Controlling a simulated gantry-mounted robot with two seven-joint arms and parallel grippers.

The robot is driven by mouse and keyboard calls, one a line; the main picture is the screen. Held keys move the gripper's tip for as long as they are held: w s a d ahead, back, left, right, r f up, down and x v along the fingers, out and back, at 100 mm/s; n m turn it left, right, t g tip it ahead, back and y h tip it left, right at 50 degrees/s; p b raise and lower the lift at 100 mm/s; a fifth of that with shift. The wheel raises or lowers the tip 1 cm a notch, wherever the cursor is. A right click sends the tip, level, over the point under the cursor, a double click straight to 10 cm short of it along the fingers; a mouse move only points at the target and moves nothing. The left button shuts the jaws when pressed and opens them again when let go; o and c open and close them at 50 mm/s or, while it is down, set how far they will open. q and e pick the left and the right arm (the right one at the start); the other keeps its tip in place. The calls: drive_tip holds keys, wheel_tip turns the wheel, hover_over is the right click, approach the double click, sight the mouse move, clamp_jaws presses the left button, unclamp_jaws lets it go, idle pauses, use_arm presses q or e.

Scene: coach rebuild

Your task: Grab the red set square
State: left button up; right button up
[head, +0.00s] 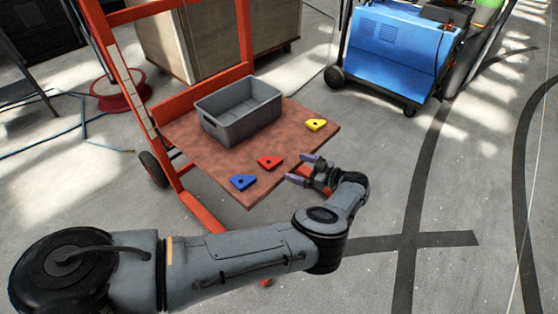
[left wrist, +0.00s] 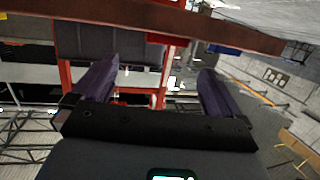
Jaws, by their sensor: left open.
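The red set square (head: 270,162) lies flat on the brown board, between the blue and yellow ones. My left gripper (head: 297,168) is open and empty, just right of the red set square in the head view, apart from it. Its purple fingers point toward the board. In the left wrist view, which looks upside down, a red piece (left wrist: 165,39) that looks like the red set square shows beyond the gap between the open fingers (left wrist: 160,68). My right gripper is not in view.
A blue set square (head: 243,182) lies near the board's front corner, a yellow one (head: 316,124) toward its right corner. A grey bin (head: 223,126) stands at the back of the board (head: 203,155). The red-orange frame (head: 118,70) rises at left.

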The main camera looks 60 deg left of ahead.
sight(270, 161)
use_arm(q)
drive_tip(key=x, duration=0.4)
drive_tip(key=shift+s+d+f+b, duration=0.2)
drive_tip(key=shift+s+b, duration=0.1)
drive_tip(key=shift+b, duration=0.05)
drive_tip(key=shift+s+a, duration=0.15)
drive_tip(key=shift+a, duration=0.3)
drive_tip(key=shift+s+a+f+b, duration=0.1)
drive_tip(key=shift+a+b, duration=0.2)
drive_tip(key=shift+b, duration=0.05)
drive_tip(key=b+x, duration=0.1)
drive_tip(key=x, duration=0.2)
drive_tip(key=shift+s+b, duration=0.25)
drive_tip(key=shift+b, duration=0.1)
drive_tip(key=shift+s+a, duration=0.2)
drive_tip(key=shift+a, duration=0.35)
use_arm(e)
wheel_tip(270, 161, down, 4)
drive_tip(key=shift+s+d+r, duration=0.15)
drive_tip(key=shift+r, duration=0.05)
use_arm(q)
drive_tip(key=shift+c, duration=0.3)
drive_tip(key=shift+d, duration=0.1)
drive_tip(key=c, duration=1)
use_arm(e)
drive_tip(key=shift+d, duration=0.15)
